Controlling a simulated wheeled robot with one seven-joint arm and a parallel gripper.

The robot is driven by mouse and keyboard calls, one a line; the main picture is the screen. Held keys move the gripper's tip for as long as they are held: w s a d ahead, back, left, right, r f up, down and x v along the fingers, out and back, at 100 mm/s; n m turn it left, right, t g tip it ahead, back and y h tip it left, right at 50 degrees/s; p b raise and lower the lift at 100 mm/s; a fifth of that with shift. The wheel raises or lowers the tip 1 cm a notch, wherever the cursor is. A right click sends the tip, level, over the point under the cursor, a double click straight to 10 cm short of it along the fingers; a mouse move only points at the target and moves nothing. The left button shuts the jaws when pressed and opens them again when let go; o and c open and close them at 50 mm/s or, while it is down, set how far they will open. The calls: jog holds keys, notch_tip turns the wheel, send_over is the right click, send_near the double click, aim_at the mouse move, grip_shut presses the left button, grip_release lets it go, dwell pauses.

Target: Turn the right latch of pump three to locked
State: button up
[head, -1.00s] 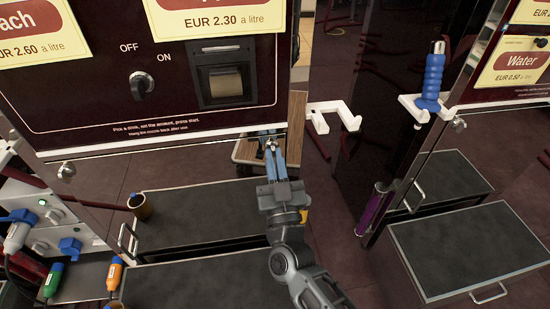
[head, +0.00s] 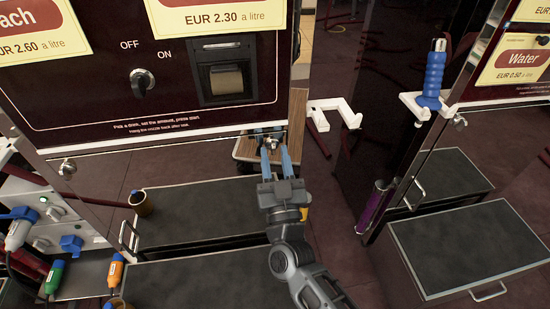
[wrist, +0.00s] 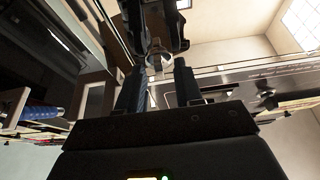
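The right latch (head: 272,143) is a small metal piece at the lower right edge of the dark red pump front (head: 100,105). My gripper (head: 275,150) reaches up to it from below. Its two blue fingers stand apart, one on each side of the latch. In the wrist view the latch (wrist: 157,58) shows between the tips of my open gripper (wrist: 159,75), with a gap visible. I cannot tell if a finger touches it, nor which way it is turned. The left latch (head: 67,166) is at the panel's lower left.
An OFF/ON knob (head: 143,84) is on the panel. A white bracket (head: 335,112) sticks out to the right. A wooden cart (head: 297,115) stands behind.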

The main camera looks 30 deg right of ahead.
jog(key=v, duration=0.7)
jog(key=shift+s+f, duration=0.15)
jog(key=shift+s, duration=0.2)
jog(key=shift+a, duration=0.15)
jog(key=s+r+n+g+y, duration=0.1)
jog(key=s+r+g+y, duration=0.15)
jog(key=s, duration=1.25)
jog(key=s+r+n+g+y, duration=0.2)
jog(key=s+g+y, duration=0.15)
jog(key=s, duration=1.15)
jog(key=s+d+r+y+p, duration=0.1)
jog(key=s+d+r+p, duration=0.1)
jog(key=r+p, duration=1.1)
notch_tip(320, 180, up, 3)
jog(key=shift+s+d+r+n+g, duration=0.1)
jog(key=shift+s+d+n+g, duration=0.2)
jog(key=shift+s, duration=0.4)
jog(key=shift+o, duration=0.3)
jog(key=shift+a, duration=0.1)
